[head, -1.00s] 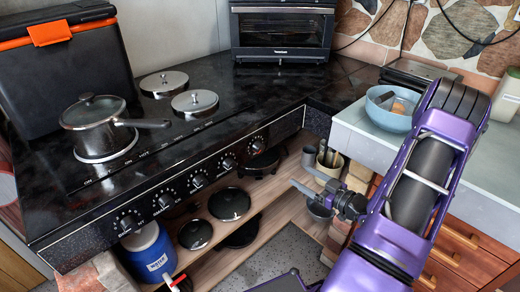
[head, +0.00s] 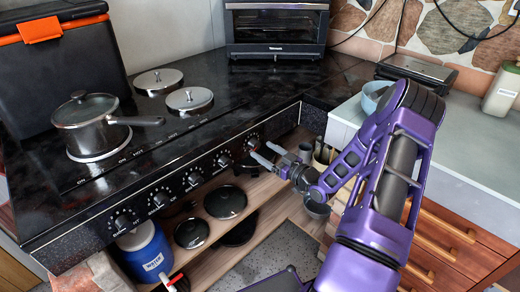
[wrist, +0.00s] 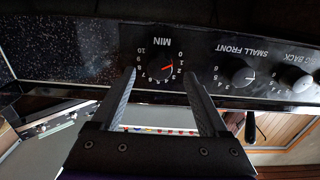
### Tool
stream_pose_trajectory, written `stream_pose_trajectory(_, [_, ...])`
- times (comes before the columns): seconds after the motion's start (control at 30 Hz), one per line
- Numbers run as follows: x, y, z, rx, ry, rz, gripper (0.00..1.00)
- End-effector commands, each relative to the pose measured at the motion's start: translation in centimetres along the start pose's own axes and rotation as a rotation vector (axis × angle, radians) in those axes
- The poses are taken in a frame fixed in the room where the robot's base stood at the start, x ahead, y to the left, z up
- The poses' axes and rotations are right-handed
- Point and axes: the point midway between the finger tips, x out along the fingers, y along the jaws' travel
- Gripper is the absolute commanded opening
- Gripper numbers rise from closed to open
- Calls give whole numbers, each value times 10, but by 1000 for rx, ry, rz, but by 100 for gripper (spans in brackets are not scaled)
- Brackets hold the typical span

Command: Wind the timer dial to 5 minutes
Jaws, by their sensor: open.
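The timer dial (wrist: 158,69) is a round black knob with a red pointer, marked MIN and ringed by numbers 0 to 10. In the wrist view the pointer is toward the low numbers near 1 and 2; the exact reading is too small to tell. In the head view the dial (head: 252,143) is the rightmost knob on the black stove front. My gripper (head: 262,153) is open and empty just in front of it. In the wrist view the fingertips of my gripper (wrist: 160,73) lie either side of the dial; I see no contact.
Beside the dial is the SMALL FRONT knob (wrist: 240,75), with several more along the panel. A saucepan (head: 92,122) stands on the cooktop. Lids and a blue jug (head: 146,250) are on the shelf below. The grey counter (head: 470,150) is at the right.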

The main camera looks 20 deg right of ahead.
Motion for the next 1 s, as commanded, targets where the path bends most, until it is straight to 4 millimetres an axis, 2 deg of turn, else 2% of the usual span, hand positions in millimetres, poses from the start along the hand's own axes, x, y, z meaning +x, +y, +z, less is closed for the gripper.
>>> stream_pose_trajectory(0.1, [16,0,0,-1,1,-1,78])
stream_pose_trajectory(0.2, [24,0,0,-1,0,0,78])
stream_pose_trajectory(0.57, [28,0,0,0,0,1,76])
stream_pose_trajectory(0.9, [27,0,0,0,0,1,15])
stream_pose_trajectory(1.0, [27,0,0,0,0,1,0])
